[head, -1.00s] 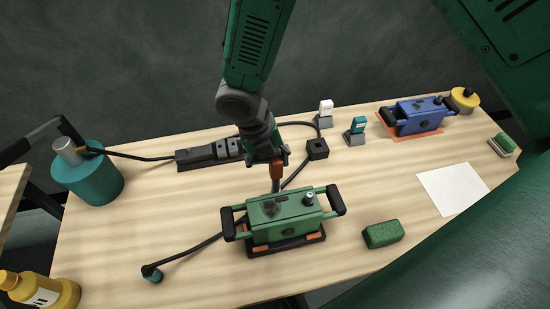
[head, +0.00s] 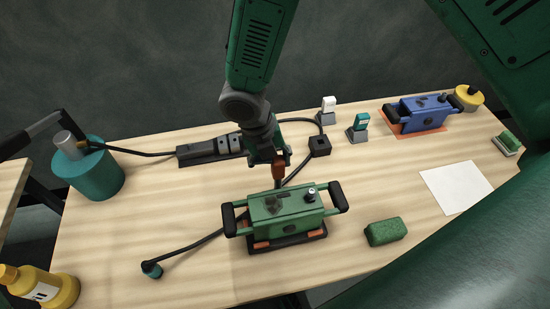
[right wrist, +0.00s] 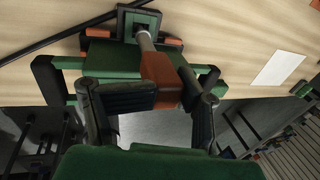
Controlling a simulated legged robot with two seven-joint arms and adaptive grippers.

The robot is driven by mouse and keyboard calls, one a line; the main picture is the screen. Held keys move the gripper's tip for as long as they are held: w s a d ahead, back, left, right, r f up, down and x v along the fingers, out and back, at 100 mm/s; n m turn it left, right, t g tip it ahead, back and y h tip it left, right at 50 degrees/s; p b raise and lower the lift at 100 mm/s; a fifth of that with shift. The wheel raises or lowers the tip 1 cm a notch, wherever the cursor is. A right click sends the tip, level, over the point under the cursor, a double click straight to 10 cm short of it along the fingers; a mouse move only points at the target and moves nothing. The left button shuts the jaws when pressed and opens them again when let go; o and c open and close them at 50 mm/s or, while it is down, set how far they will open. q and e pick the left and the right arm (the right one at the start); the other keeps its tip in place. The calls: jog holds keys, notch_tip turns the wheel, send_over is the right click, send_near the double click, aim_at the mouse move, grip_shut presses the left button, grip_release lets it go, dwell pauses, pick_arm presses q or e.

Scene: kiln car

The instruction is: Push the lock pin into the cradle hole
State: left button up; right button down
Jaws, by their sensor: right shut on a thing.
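The green control box (head: 270,209) sits on the dark cradle (head: 262,248) with orange pads, at the front middle of the table. My right gripper (head: 279,160) is behind the box, shut on the orange handle of the lock pin (head: 279,172). In the right wrist view, the fingers (right wrist: 160,92) close around the orange handle (right wrist: 161,76). The pin's grey shaft (right wrist: 147,42) points at a dark bracket (right wrist: 128,22) on the cradle's edge. The shaft's tip meets the bracket's hole; how deep it sits cannot be told. My left gripper is not in view.
A green sponge (head: 385,231) lies right of the cradle, with white paper (head: 456,187) beyond. A cable ends in a teal plug (head: 151,269) at left. A power strip (head: 209,149) and black socket block (head: 319,146) lie behind. A blue box (head: 424,115) stands at back right.

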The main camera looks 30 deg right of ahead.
jog(key=shift+f+b, duration=0.7)
jog(key=shift+f, duration=0.75)
jog(key=c, duration=0.6)
grip_release()
jog(key=c, duration=0.3)
jog(key=shift+r, duration=0.15)
jog(key=shift+p+v, duration=1.1)
jog(key=shift+p, duration=0.1)
